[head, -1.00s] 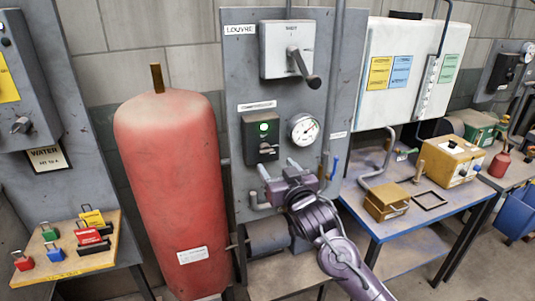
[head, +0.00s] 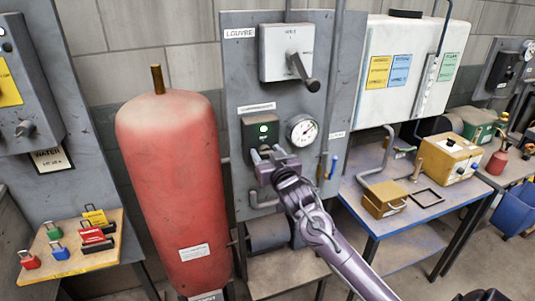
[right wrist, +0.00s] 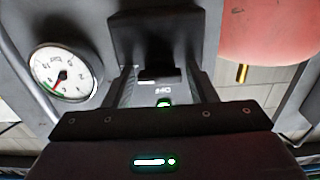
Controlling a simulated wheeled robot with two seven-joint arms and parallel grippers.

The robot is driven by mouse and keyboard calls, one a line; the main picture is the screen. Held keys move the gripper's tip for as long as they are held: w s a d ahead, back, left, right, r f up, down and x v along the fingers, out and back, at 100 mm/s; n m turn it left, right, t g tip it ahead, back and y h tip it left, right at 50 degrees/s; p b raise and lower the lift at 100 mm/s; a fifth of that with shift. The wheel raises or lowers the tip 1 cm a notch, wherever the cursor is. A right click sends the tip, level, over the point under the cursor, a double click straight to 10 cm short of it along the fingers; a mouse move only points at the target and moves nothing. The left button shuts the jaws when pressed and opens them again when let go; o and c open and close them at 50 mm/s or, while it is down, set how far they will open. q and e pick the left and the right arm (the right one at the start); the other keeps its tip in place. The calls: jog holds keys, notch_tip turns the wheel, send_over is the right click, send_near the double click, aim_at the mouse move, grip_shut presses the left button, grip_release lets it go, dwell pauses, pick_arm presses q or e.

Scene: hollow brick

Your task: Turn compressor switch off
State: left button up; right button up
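The compressor switch box (head: 259,134) is a dark box on the grey panel, under a white label. A green indicator shows on its upper part. My right gripper (head: 267,156) is in front of its lower part, and its jaws hide the switch lever or knob there. My left gripper is not in view.
A round gauge (head: 303,130) sits right of the switch, close to my right gripper. A louvre box with a lever (head: 287,53) is above. A red tank (head: 174,180) stands left. A blue-edged bench (head: 385,226) with a yellow box (head: 448,158) is right.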

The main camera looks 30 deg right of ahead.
jog(key=c, duration=0.7)
jog(key=shift+n, duration=0.3)
jog(key=n, duration=0.3)
jog(key=shift+a+n, duration=0.1)
jog(key=shift+n, duration=0.2)
jog(key=n+b, duration=0.1)
jog(key=n, duration=0.3)
jog(key=shift+n, duration=0.3)
jog(key=n+b, duration=0.1)
jog(key=n, duration=0.3)
jog(key=shift+a+f+b, duration=0.1)
jog(key=shift+f+b, duration=0.1)
jog(key=shift+b, duration=0.15)
jog(key=n+b, duration=0.2)
jog(key=n, duration=0.3)
jog(key=shift+n, duration=0.3)
jog(key=o, duration=1)
jog(key=shift+c, duration=0.2)
